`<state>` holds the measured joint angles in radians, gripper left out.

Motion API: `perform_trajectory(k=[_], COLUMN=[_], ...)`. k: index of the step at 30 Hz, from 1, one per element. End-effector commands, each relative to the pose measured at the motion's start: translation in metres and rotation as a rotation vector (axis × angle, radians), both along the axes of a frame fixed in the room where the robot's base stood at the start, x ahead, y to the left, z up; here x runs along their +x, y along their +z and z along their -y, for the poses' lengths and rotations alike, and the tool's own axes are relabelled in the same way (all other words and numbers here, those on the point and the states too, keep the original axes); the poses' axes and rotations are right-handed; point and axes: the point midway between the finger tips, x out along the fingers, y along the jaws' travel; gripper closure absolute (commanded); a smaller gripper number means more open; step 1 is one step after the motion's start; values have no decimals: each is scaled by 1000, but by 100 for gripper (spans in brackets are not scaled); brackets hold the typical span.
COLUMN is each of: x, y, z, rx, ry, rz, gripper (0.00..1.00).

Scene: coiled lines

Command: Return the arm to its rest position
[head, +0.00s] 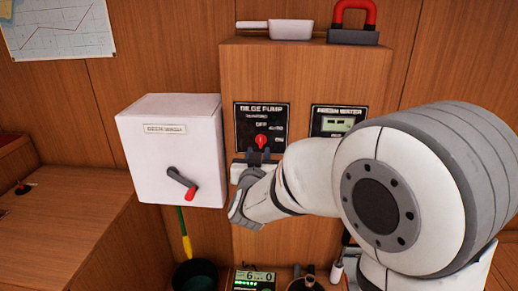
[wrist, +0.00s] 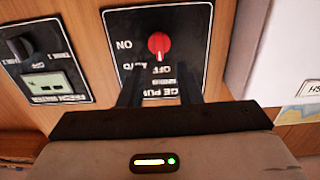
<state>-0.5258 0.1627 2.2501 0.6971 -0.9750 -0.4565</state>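My gripper (head: 262,156) is in front of the bilge pump panel (head: 246,113), its fingertips just below the red knob (head: 261,141). In the wrist view, which sees the panel upside down, my gripper (wrist: 160,94) has its two dark fingers apart with nothing held between them. The red knob (wrist: 159,45) stands beyond the fingertips and looks clear of them. Its pale mark seems to point at the OFF label. My arm (head: 310,175) is stretched out from the right and hides part of the wooden cabinet (head: 300,60).
A white box (head: 160,155) with a red-tipped lever (head: 182,184) is left of my gripper. A fresh water panel (head: 338,121) is to the right. A white scoop (head: 276,28) and red-handled padlock (head: 354,22) sit on top. A green-lit meter (head: 254,279) stands below.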

Motion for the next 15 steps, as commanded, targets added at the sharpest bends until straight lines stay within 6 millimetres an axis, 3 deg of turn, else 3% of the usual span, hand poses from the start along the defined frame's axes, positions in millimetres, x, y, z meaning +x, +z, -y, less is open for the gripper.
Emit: perform_trajectory(k=[5, 15], x=[-14, -15], y=[0, 1], z=[-1, 0], rx=[0, 2], ry=[1, 3], rz=[0, -5], gripper=[69, 69])
